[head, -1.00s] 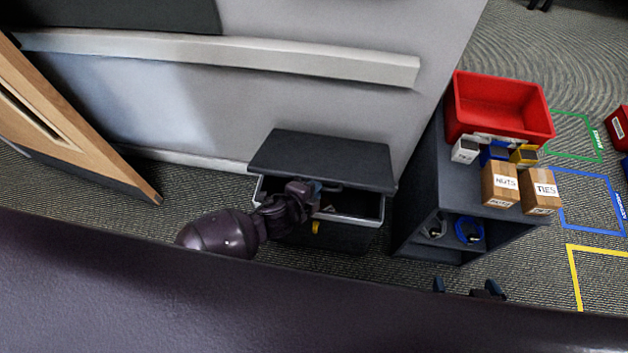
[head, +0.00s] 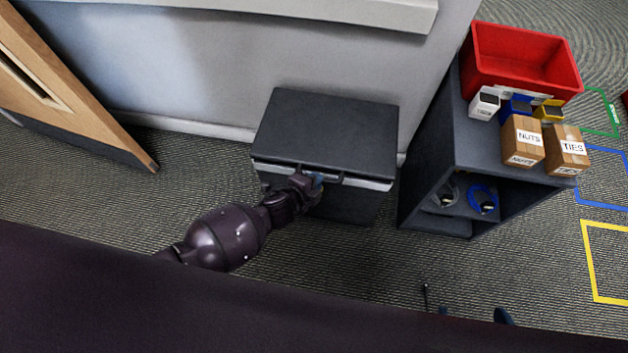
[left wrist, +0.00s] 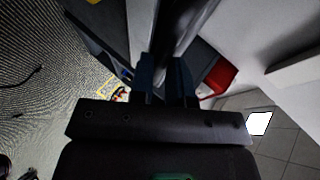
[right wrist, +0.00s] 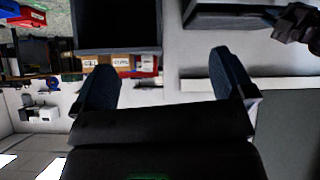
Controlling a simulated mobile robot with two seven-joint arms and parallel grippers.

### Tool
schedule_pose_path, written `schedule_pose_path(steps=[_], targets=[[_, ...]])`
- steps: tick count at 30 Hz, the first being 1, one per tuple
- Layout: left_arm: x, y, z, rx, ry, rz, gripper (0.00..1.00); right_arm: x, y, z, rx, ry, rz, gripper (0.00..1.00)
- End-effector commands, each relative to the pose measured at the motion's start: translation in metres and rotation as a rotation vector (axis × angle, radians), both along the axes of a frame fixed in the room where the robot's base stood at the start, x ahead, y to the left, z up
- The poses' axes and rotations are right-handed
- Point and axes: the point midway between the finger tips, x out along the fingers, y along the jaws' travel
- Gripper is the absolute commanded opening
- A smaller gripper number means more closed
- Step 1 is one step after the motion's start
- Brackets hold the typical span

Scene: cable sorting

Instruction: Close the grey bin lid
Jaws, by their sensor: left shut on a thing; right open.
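The grey bin (head: 345,207) stands against the wall in the head view. Its dark grey lid (head: 328,130) lies almost flat over the top, and a thin pale strip of the rim shows under its front edge. My left gripper (head: 316,181) is at the middle of the lid's front edge, shut on the lid's handle (head: 335,178). In the left wrist view its fingers (left wrist: 166,80) close on a dark bar. My right gripper (right wrist: 167,80) is open and empty in the right wrist view; its fingertips (head: 472,314) show at the bottom of the head view.
A dark shelf unit (head: 433,165) stands right of the bin, carrying a red tote (head: 525,84), small bins and boxes marked NUTS (head: 523,141) and TIES (head: 567,151). A blue cable (head: 483,198) lies inside.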

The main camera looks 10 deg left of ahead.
Motion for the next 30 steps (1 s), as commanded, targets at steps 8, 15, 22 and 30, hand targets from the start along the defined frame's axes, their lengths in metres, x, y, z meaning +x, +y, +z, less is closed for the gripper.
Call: schedule_pose_path(steps=[8,15,22,30], targets=[[0.0013,-0.0009,-0.0036,-0.001,0.002,-0.002,0.0,0.0055,0.002,0.0023,-0.002,-0.013,0.009,1.0],[0.0018,-0.0009,-0.003,-0.001,0.001,-0.002,0.18,0.0064,0.0024,0.0031,-0.003,-0.016,0.01,1.0],[0.0022,-0.0006,-0.0026,-0.001,0.0,-0.001,0.42,0.0023,0.0015,0.0001,-0.003,-0.006,0.008,1.0],[0.0032,0.0013,0.0012,0.001,-0.004,0.0,0.42,-0.002,0.0002,0.0001,-0.003,0.002,0.004,1.0]])
